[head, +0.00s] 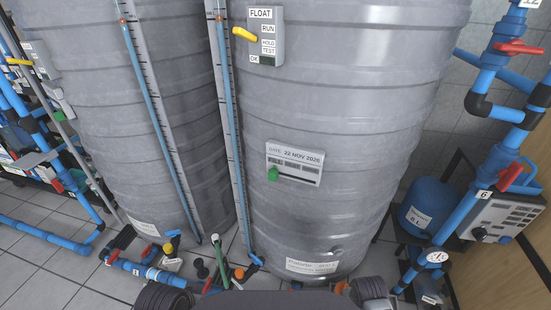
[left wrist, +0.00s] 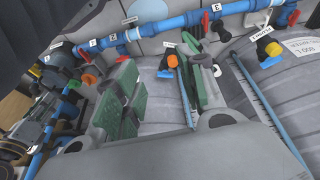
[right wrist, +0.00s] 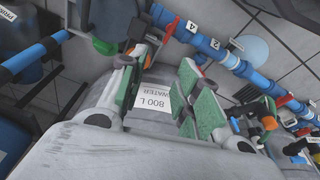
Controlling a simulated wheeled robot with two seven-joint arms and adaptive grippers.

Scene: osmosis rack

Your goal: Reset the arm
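My left gripper (left wrist: 160,72) shows in the left wrist view with its two green-padded fingers apart and nothing between them. Beyond it are a grey ribbed tank and blue pipes. My right gripper (right wrist: 160,78) shows in the right wrist view, also with its fingers apart and empty. A white "800 L water" label (right wrist: 158,97) on a tank shows behind the gap. In the head view neither gripper's fingers can be made out; dark rounded parts of my own arms sit at the bottom edge.
Two large grey tanks (head: 330,110) (head: 100,90) fill the head view. The front one carries a float switch panel (head: 266,45) and a date board (head: 295,165). Blue pipes with red valves (head: 512,175) and a control box (head: 500,222) stand at right. More piping runs along the floor.

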